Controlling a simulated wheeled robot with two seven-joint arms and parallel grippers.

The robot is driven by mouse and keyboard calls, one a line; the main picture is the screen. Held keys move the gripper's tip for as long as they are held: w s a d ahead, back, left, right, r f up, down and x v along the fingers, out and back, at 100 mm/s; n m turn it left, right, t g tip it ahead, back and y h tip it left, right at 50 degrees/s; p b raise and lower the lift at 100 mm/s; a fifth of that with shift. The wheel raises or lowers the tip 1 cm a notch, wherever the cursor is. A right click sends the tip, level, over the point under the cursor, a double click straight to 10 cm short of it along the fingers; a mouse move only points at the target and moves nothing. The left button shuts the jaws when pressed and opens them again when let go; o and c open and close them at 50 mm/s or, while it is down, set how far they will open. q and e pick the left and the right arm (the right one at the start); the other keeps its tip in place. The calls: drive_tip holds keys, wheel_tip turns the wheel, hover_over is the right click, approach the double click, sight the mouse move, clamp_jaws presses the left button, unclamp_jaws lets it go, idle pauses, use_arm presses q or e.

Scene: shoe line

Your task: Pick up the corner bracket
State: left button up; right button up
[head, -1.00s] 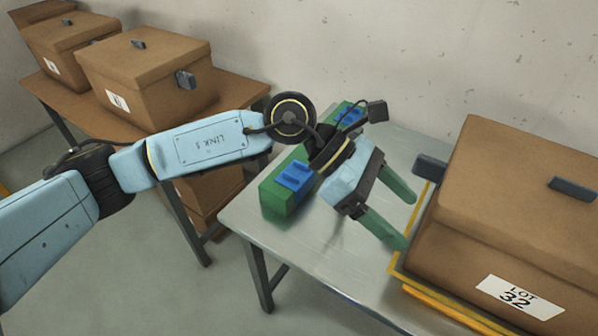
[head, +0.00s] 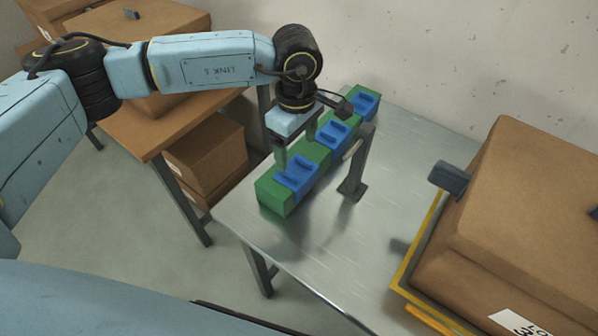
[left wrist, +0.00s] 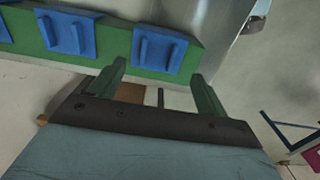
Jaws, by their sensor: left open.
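Several blue bracket-like pieces sit in a row on a long green block; which one is meant by the corner bracket I cannot tell. The nearest blue piece (head: 297,175) is at the front end of the green block (head: 272,198). My left gripper (head: 295,142) points down, open and empty, over or beside the block near this piece and the middle blue piece (head: 333,131). In the left wrist view, the end blue piece (left wrist: 160,50) lies ahead, between the lines of the two green fingers (left wrist: 161,88). No contact shows. My right gripper is not in view.
A grey post-like piece (head: 354,170) stands on the metal table (head: 320,245), right of the block. A lidded brown box (head: 500,220) in a yellow-edged tray (head: 408,270) fills the right side. Brown boxes are on and below a wooden table (head: 180,125) at left. The table's middle is clear.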

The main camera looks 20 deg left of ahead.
sight(299, 173)
use_arm(q)
drive_tip(key=shift+f, duration=0.85)
wheel_tip(299, 173, down, 4)
drive_tip(key=shift+w+d+r, duration=0.1)
drive_tip(key=shift+d+r, duration=0.05)
drive_tip(key=shift+f, duration=0.3)
drive_tip(key=shift+c, duration=0.6)
drive_tip(key=c, duration=0.9)
drive_tip(key=shift+c, duration=0.3)
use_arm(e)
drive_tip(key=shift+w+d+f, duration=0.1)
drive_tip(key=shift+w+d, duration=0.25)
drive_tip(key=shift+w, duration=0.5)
